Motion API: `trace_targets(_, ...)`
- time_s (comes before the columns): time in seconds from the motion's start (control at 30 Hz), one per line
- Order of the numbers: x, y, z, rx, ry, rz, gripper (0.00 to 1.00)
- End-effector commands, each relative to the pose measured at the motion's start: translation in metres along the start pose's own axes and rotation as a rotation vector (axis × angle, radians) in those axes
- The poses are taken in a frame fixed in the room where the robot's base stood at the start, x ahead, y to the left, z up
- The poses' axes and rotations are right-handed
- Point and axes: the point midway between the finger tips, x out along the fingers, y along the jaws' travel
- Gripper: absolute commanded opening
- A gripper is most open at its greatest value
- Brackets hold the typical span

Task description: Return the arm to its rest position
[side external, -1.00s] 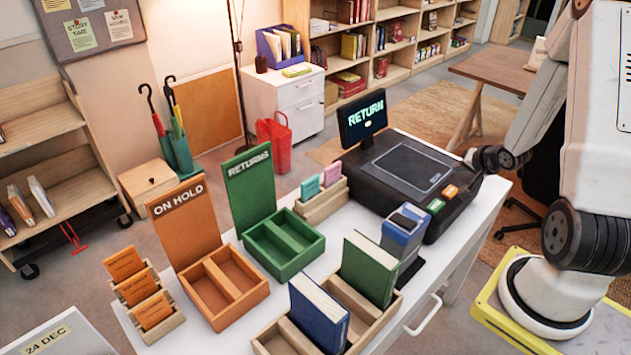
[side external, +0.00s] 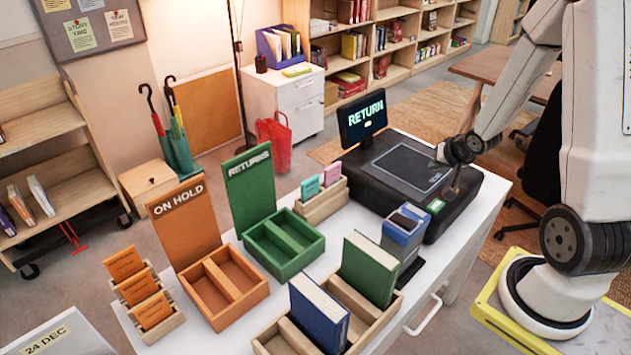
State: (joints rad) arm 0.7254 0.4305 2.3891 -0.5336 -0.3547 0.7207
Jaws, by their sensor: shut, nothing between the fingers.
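My gripper (side external: 449,190) is dark and hangs from my wrist over the right side of the black return machine. It is shut and empty, and is hard to make out against the machine. I cannot tell whether it touches the machine. The black return machine (side external: 402,163) has a dark flat pad, a green button (side external: 435,206) and a screen reading RETURN (side external: 366,118). The orange button beside the green one is hidden behind my gripper.
A wooden divided tray (side external: 378,318) holds a blue book (side external: 318,316) and a green book (side external: 369,270). A blue card device (side external: 402,236) stands before the machine. Green (side external: 284,271) and orange (side external: 216,324) trays are left, both empty. The air above the trays is clear.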

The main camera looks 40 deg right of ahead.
Motion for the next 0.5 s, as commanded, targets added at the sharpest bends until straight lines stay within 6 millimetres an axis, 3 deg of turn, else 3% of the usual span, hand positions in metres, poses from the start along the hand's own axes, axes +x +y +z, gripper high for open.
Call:
trace_targets(0.03, -0.005, -0.016, 0.005, -0.054, -0.019, 0.002, 0.0)
trace_targets(0.2, -0.023, -0.055, 0.027, -0.228, -0.098, 0.019, 0.0)
trace_targets(0.5, -0.066, -0.114, 0.083, -0.526, -0.259, -0.002, 0.0)
